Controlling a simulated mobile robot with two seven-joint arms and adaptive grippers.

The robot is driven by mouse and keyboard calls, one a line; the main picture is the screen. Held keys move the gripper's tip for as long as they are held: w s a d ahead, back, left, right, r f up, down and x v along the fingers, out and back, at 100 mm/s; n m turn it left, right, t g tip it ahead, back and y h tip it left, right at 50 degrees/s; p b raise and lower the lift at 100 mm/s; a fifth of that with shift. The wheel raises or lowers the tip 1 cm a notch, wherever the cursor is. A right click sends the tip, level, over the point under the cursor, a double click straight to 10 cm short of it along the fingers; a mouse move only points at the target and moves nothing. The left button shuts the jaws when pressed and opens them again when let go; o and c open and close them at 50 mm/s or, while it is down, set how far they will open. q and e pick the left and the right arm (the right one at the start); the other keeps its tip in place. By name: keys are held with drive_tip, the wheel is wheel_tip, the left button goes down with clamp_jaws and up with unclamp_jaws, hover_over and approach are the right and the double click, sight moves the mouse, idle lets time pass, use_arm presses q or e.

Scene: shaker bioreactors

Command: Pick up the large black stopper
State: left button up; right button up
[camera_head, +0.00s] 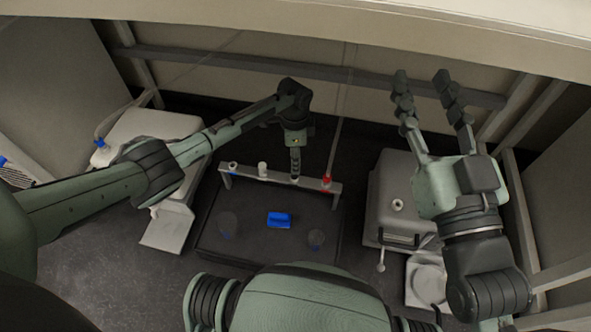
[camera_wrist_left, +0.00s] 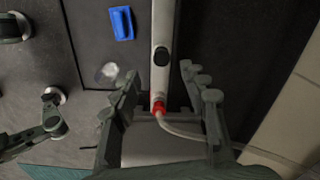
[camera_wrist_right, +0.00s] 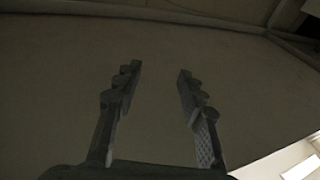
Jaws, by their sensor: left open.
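The black stopper (camera_wrist_left: 162,56) sits on the light rack bar (camera_wrist_left: 160,20) in the left wrist view, just beyond my left fingertips and roughly centred between them. My left gripper (camera_wrist_left: 159,75) is open and empty. In the head view my left gripper (camera_head: 295,163) points down over the right part of the rack bar (camera_head: 309,184) and hides the stopper's spot. I cannot tell the height between fingers and stopper. My right gripper (camera_head: 422,76) is open and empty, raised at the right; its spread fingers also show in the right wrist view (camera_wrist_right: 158,70).
A red fitting (camera_head: 327,182) with a tube is on the bar's right end, close to my left fingers. A blue block (camera_head: 279,220) and two clear vessels (camera_head: 228,223) (camera_head: 316,239) are on the dark platform. A grey lidded device (camera_head: 390,180) stands right, a white device (camera_head: 150,125) left.

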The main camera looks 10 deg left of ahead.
use_arm(q)
drive_tip(key=shift+f+b, duration=0.3)
drive_tip(key=shift+f, duration=0.6)
drive_tip(key=f, duration=0.1)
drive_tip(key=f+b, duration=0.1)
drive_tip(key=f, duration=0.1)
drive_tip(key=shift+a+f+b, duration=0.2)
drive_tip(key=shift+f+b, duration=0.1)
drive_tip(key=shift+w+f, duration=0.1)
drive_tip(key=shift+f, duration=0.3)
drive_tip(key=c, duration=1)
use_arm(e)
wheel_tip(320, 180, up, 6)
drive_tip(key=s+t+y, duration=0.1)
drive_tip(key=s+t, duration=0.1)
drive_tip(key=t, duration=0.2)
drive_tip(key=shift+s+d+r+t+y, duration=0.2)
drive_tip(key=shift+s+d+t+y, duration=0.05)
drive_tip(key=shift+d+t+y, duration=0.1)
use_arm(q)
drive_tip(key=shift+r, duration=0.1)
